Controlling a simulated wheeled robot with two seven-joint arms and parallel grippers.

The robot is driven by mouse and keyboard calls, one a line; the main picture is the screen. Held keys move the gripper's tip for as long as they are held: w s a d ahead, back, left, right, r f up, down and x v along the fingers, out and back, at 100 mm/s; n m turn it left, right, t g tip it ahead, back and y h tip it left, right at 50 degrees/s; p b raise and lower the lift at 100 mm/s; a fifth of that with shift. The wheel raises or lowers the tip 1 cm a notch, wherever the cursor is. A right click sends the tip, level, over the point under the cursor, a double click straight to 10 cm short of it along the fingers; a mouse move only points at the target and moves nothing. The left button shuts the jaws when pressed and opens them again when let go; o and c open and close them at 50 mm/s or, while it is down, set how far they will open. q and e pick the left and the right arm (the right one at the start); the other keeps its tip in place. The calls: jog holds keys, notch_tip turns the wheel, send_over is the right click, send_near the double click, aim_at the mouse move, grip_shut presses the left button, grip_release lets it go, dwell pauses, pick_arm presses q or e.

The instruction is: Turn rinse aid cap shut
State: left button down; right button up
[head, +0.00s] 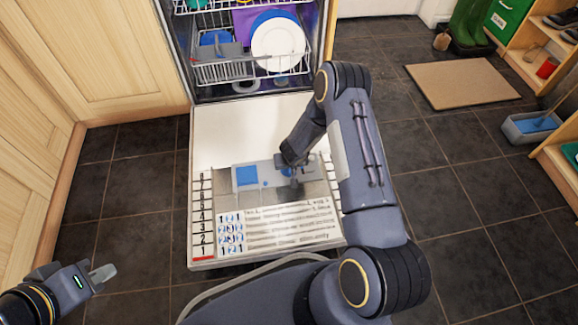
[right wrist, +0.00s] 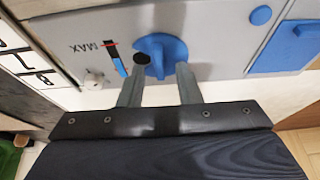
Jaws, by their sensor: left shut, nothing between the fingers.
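The round blue rinse aid cap (right wrist: 160,52), with a raised grip bar, sits in the grey dispenser panel (right wrist: 215,50). A dark round spot (right wrist: 142,59) shows at its left side, and a MAX level gauge is left of it. My right gripper (right wrist: 158,80) is open, its two fingers apart with their tips at the near edge of the cap. Whether they touch it I cannot tell. In the head view this gripper (head: 293,170) is over the panel and mostly hides the cap. My left gripper (head: 104,274) is shut and empty, low at the left.
The dishwasher door (head: 215,125) lies open and flat. Racks (head: 225,70) with a white plate (head: 278,42) are behind it. A blue detergent lid (head: 246,176) is on the panel. Wooden cabinets (head: 90,50) stand left. Dark floor tiles are clear right of my arm, near a tan mat (head: 460,84).

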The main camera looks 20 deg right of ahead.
jog(key=shift+c, duration=0.4)
grip_shut()
